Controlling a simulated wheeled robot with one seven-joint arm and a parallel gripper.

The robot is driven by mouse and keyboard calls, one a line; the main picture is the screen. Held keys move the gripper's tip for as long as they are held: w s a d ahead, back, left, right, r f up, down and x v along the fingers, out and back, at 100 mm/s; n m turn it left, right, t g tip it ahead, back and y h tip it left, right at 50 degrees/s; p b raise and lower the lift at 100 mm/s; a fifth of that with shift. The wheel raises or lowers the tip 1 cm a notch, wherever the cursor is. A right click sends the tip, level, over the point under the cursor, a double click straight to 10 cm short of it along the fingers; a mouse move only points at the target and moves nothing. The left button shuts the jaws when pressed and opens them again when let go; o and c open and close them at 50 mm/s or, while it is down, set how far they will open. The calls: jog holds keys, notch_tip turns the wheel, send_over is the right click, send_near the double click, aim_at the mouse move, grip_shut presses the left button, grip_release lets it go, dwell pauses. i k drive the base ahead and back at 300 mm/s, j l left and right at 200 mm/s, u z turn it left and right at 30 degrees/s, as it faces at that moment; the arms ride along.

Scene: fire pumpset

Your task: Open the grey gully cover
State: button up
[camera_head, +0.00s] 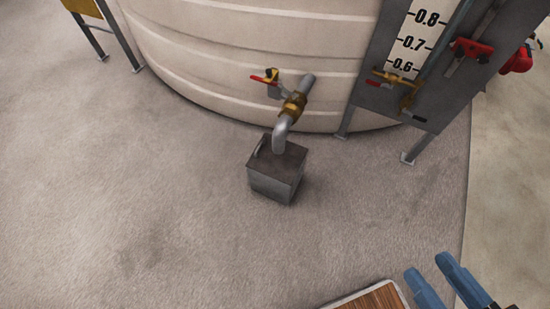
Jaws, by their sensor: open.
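The grey gully is a small dark grey metal box (275,182) on the floor in front of the tank, in the middle of the head view. Its cover (289,158) lies flat on top and looks shut, with a small handle (259,147) at its left edge. A bent grey pipe (281,132) comes down from the tank to the top of the box. My gripper (430,270) is at the lower right, with two blue fingers apart and nothing between them. It is well away from the box, to its right and nearer to me.
A large cream tank (230,60) stands behind the box. A brass valve with a red lever (266,78) sits on the pipe. A grey gauge panel (440,75) on legs stands at the right. A wooden-topped surface (375,298) shows at the bottom. The floor at left is clear.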

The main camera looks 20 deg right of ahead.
aim_at(284, 167)
jog(key=i+l+u, duration=0.1)
jog(key=i+u, duration=0.3)
jog(key=i, duration=0.95)
